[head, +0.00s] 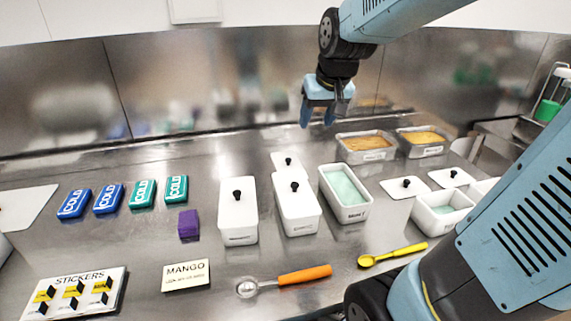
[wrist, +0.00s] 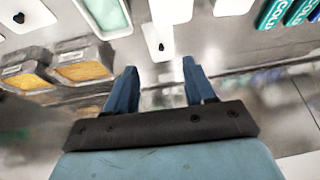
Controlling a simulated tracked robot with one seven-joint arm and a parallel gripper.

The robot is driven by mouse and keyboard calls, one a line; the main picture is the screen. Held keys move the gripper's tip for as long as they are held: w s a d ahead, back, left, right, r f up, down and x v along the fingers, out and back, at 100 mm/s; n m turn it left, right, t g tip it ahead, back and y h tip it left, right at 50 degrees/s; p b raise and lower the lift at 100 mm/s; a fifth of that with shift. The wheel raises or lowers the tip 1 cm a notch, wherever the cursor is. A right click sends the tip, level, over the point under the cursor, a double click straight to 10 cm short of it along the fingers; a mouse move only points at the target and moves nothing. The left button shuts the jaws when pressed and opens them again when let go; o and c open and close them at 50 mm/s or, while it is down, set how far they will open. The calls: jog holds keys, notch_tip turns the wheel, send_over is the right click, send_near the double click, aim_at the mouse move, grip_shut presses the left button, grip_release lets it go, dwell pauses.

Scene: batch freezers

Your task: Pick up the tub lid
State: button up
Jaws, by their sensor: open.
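Several white lids with black knobs are in view. One loose lid (head: 287,162) lies flat on the counter behind the closed white tubs; it also shows in the wrist view (wrist: 158,36), just beyond my fingertips. Two more loose lids (head: 403,188) (head: 450,178) lie at the right. Two long white tubs (head: 238,222) (head: 299,212) have lids on. A long tub of pale green ice cream (head: 345,191) is uncovered. My gripper (head: 319,117) is open and empty, raised above the back of the counter; its spread fingers show in the wrist view (wrist: 160,78).
Two metal pans with orange contents (head: 366,148) (head: 424,141) stand back right. A small open tub (head: 443,212) is at the right. Cold packs (head: 142,194) and a purple block (head: 188,225) are left. An orange-handled scoop (head: 290,278) and yellow spoon (head: 392,255) lie in front.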

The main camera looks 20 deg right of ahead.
jog(key=w+f, duration=0.6)
jog(key=w, duration=0.4)
send_near(288, 159)
jog(key=f, duration=0.1)
jog(key=w+f, duration=0.1)
jog(key=f, duration=0.1)
jog(key=shift+w+d+g+h, duration=0.2)
jog(key=shift+w+g+h, duration=0.1)
jog(key=shift+g, duration=0.1)
jog(key=shift+a+x, duration=0.2)
jog(key=shift+x, duration=1.15)
jog(key=shift+a+x, duration=0.15)
jog(key=shift+x, duration=1.2)
jog(key=shift+w, duration=0.2)
jog(key=shift+r, duration=0.1)
grip_shut()
